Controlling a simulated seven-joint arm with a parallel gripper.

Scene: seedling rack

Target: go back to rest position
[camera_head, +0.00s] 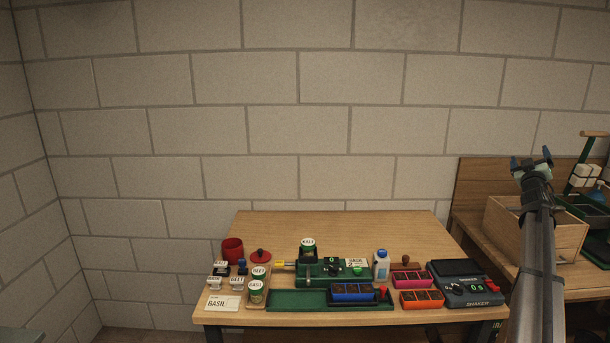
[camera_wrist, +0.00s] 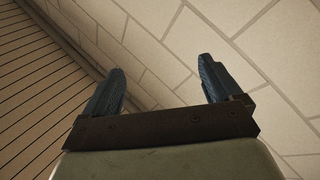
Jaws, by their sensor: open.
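My gripper (camera_head: 531,161) is raised high at the right of the head view, well above the table and in front of the block wall. In the wrist view my gripper (camera_wrist: 158,88) has its two blue fingers wide apart. Nothing is between them; only wall and a slatted surface show behind. My arm rises from the bottom right of the head view and covers part of the side bench.
A wooden crate (camera_head: 562,232) stands on the right bench. The air around my gripper is clear.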

